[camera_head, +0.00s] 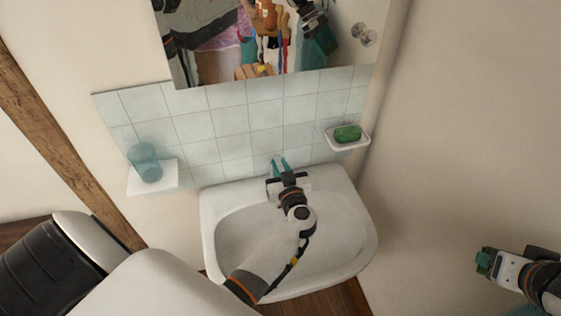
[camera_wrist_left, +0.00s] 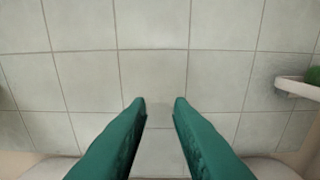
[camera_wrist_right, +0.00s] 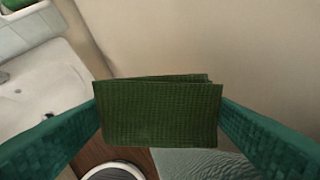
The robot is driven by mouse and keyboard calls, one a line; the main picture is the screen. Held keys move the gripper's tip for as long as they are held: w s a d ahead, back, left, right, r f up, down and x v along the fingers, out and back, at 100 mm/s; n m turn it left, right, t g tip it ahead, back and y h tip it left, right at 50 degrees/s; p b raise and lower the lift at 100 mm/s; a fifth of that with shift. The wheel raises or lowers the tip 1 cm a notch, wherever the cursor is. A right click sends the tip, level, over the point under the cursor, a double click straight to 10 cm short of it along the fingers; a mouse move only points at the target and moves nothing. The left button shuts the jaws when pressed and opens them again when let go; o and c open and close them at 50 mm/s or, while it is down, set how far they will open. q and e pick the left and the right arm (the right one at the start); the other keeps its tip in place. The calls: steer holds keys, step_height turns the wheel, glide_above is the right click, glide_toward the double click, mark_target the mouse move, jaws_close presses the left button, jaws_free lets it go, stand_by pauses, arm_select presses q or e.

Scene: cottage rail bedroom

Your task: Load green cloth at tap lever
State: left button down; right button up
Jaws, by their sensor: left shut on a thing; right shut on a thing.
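The folded green cloth (camera_wrist_right: 157,112) hangs between the teal fingers of my right gripper (camera_wrist_right: 160,115), which is shut on it. In the head view the right gripper (camera_head: 485,262) is at the far right, well away from the washbasin (camera_head: 345,215). My left gripper (camera_head: 280,163) reaches over the basin to its back edge, fingertips near the tiles. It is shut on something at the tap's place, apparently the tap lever. The tap and lever are hidden or cannot be made out. The left wrist view shows its two fingers (camera_wrist_left: 160,103) with a narrow gap against tiles.
A soap dish (camera_head: 349,145) with green soap (camera_head: 347,133) is on the wall right of the basin. A glass (camera_head: 145,163) stands on a small white shelf (camera_head: 160,182) at left. A mirror (camera_head: 340,40) hangs above the tiles. The right wall is bare.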

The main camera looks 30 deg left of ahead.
arm_select(q)
steer(key=c, duration=1.3)
jaws_free()
steer(key=shift+d, duration=0.1)
arm_select(e)
steer(key=shift+f, duration=0.1)
steer(key=shift+d, duration=0.1)
arm_select(q)
steer(key=b+v, duration=0.1)
steer(key=v, duration=0.5)
steer(key=shift+s+d, duration=0.25)
steer(key=shift+d, duration=0.05)
arm_select(e)
steer(key=shift+s+f, duration=0.1)
steer(key=shift+f, duration=0.55)
arm_select(q)
steer(key=shift+s+d, duration=0.3)
steer(key=shift+d, duration=0.05)
steer(key=shift+r, duration=0.1)
